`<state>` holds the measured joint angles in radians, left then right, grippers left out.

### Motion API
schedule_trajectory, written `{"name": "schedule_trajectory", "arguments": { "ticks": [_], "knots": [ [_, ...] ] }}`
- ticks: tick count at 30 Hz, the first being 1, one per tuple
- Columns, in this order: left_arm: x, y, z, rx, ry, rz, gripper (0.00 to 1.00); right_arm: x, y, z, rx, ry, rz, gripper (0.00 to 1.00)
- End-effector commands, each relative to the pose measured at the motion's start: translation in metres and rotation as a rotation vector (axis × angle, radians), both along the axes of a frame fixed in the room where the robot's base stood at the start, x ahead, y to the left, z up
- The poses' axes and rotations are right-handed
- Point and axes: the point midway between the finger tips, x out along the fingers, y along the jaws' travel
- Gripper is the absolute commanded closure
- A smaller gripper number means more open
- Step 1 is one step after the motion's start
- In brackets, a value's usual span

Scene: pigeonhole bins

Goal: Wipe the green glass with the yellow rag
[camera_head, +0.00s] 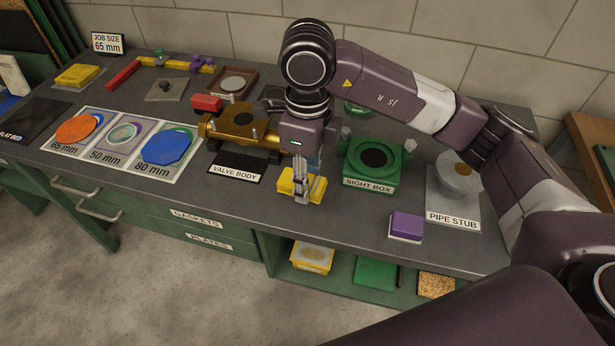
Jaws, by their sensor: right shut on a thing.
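My right gripper (301,194) points down near the front of the bench, shut on the yellow rag (287,184), which looks like a flat yellow pad. The fingers cover its middle; I cannot tell whether it touches the bench top. The green sight box (391,173), with a dark round glass (374,157) in its top, stands just right of the gripper, apart from the rag. My left gripper is not in view.
The brass valve body (236,120) stands left of the gripper. A purple block (406,226) and the pipe stub (458,180) are to the right. Coloured discs lie on a size chart (85,151) at left. A red-and-yellow caliper (124,74) lies behind.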

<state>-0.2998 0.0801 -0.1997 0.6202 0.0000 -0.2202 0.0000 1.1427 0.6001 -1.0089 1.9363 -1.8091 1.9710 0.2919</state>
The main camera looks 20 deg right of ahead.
Motion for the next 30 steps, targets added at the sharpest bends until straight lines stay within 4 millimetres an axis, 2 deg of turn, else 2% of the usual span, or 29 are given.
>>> {"name": "schedule_trajectory", "arguments": {
  "ticks": [7,16,17,21,22,30],
  "knots": [
    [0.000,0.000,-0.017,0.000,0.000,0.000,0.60,0.000,0.000,-0.017,0.000,0.000,0.000,0.84],
    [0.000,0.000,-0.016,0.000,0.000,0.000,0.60,0.000,0.000,-0.017,0.000,0.000,0.000,0.84],
    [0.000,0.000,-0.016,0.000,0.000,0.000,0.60,0.000,0.000,-0.017,0.000,0.000,0.000,0.63],
    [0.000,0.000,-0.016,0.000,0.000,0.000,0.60,0.000,0.000,-0.017,0.000,0.000,0.000,0.47],
    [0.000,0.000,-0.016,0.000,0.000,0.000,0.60,0.000,0.000,-0.017,0.000,0.000,0.000,0.44],
    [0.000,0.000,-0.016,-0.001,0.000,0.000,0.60,0.000,0.000,-0.017,0.000,0.000,0.000,0.44]
  ]
}}
